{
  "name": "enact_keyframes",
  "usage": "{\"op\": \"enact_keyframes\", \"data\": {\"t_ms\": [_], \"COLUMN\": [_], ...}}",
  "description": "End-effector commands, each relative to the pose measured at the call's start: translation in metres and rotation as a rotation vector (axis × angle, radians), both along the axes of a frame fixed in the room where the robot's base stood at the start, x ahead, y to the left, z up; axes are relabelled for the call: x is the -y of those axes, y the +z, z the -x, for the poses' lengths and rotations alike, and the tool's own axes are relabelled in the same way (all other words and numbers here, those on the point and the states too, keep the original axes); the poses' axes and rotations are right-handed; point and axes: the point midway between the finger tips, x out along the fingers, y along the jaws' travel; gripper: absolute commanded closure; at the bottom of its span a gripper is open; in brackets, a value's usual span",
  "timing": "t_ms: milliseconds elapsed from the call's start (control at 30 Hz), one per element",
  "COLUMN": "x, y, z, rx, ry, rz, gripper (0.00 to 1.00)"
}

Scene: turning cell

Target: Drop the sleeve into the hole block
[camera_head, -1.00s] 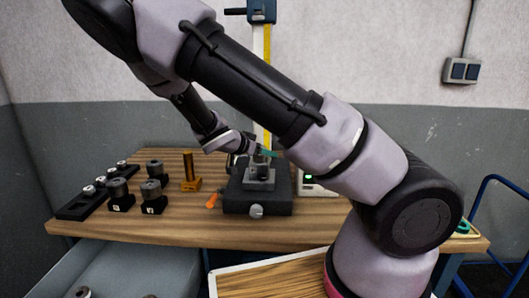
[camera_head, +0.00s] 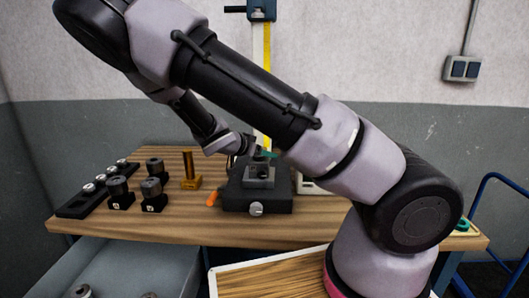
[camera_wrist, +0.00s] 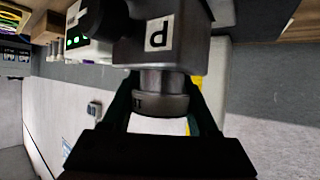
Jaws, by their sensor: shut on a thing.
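The hole block (camera_head: 260,180) sits on a dark fixture (camera_head: 240,199) at the middle of the bench. In the wrist view, the block (camera_wrist: 178,48) carries a "P" label. The sleeve (camera_wrist: 160,104), a dark grey metal ring with a narrower lighter end, lies between the fingers of my gripper (camera_wrist: 162,112). My gripper is shut on it, and the narrow end faces the block. I cannot tell whether that end is in the hole. In the head view my gripper (camera_head: 264,155) is small and partly hidden by my arm, just above the block.
A brass stand (camera_head: 190,171) is left of the fixture, beside an orange handle (camera_head: 212,199). Black blocks with round metal parts (camera_head: 120,194) and a black rack (camera_head: 78,207) stand further left. A device with green lights (camera_wrist: 76,40) is close to the block.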

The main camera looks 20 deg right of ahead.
Motion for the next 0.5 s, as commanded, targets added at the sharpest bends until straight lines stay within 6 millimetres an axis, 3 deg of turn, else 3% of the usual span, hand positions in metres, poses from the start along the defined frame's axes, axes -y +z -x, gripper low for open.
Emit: {"op": "enact_keyframes", "data": {"t_ms": [500], "x": [0.0001], "y": [-0.0104], "z": [0.0001], "rx": [-0.001], "ry": [0.001], "rz": [0.001], "gripper": [1.0]}}
